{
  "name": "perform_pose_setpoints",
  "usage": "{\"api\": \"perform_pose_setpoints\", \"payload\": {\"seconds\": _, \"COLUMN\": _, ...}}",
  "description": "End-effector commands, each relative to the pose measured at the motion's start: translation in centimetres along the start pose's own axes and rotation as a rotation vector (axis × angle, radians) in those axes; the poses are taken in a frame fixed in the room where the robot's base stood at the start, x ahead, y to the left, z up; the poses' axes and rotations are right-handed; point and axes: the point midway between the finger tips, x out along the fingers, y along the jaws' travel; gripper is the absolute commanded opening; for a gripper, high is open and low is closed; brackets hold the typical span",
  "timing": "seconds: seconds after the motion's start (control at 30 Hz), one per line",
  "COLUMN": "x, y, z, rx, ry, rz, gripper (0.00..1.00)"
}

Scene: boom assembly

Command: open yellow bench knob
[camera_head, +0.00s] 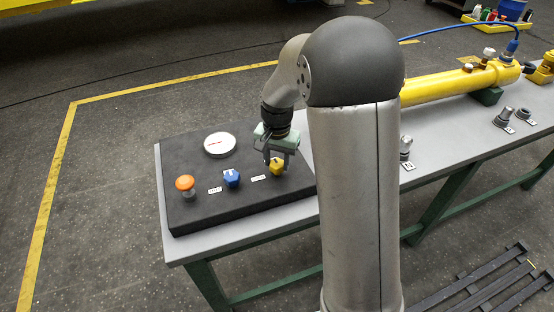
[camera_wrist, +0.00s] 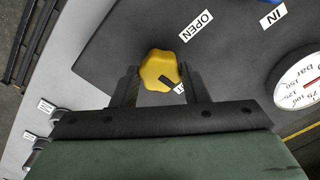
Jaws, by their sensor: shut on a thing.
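The yellow knob (camera_head: 277,167) sits on the black panel (camera_head: 200,212) on the bench, right of the blue knob (camera_head: 232,178). In the wrist view the yellow knob (camera_wrist: 160,70) is between the two fingers, with a dark mark on its top pointing down and right. My gripper (camera_head: 276,160) is over the knob from above. In the wrist view my gripper (camera_wrist: 160,88) is shut on the knob, one finger on each side. A label reading OPEN (camera_wrist: 196,26) lies beside the knob; another label is partly hidden under it.
An orange knob (camera_head: 185,184) and a round gauge (camera_head: 220,144) are on the same panel. A yellow cylinder (camera_head: 455,83) with a blue hose lies on the bench to the right. Small metal fittings (camera_head: 405,148) stand on the grey bench top.

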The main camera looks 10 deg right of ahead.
Motion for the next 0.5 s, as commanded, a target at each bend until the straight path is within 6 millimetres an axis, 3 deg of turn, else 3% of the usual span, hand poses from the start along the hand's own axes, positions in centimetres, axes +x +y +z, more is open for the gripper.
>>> {"api": "perform_pose_setpoints", "payload": {"seconds": 0.5, "x": -0.01, "y": -0.01, "z": -0.01, "rx": -0.437, "ry": 0.000, "rz": -0.001, "gripper": 0.18}}
